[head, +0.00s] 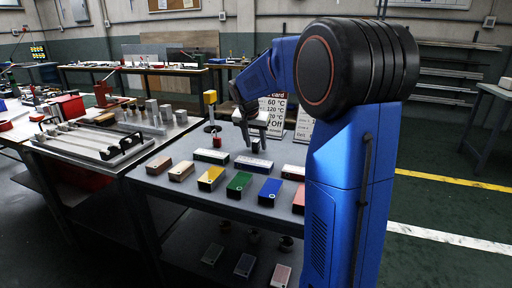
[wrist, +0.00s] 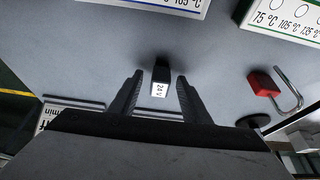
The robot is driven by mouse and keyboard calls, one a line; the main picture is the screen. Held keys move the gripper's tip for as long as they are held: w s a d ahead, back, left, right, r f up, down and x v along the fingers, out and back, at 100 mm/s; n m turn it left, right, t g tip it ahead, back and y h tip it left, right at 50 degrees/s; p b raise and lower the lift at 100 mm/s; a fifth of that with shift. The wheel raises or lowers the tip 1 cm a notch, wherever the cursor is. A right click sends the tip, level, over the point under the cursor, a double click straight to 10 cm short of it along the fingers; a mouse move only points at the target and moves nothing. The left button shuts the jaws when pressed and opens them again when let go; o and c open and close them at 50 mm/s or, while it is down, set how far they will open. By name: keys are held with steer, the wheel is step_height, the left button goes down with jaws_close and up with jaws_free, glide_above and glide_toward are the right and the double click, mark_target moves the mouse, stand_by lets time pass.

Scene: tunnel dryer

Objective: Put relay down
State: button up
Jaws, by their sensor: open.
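The relay (wrist: 161,76) is a small black block with a white "24 V" label on one end. In the wrist view it stands on the grey table top (wrist: 100,55) between the two dark fingers of my gripper (wrist: 160,82). The fingers are open, with a visible gap on both sides of the relay. In the head view my gripper (head: 248,130) reaches down to the table from behind my blue arm, and a small dark block, likely the relay (head: 256,146), shows just below it.
A red padlock (wrist: 263,84) lies to the right in the wrist view. Long white boxes with green (head: 211,156) and blue (head: 253,166) stripes lie in front of the gripper, then several coloured blocks. Signs with temperatures (head: 274,115) stand behind. Bare table separates these things.

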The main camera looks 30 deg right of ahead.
mark_target(255, 141)
jaws_close()
steer(key=shift+r, duration=0.1)
step_height(255, 141, up, 10)
steer(key=shift+f, duration=0.1)
stand_by(0.4)
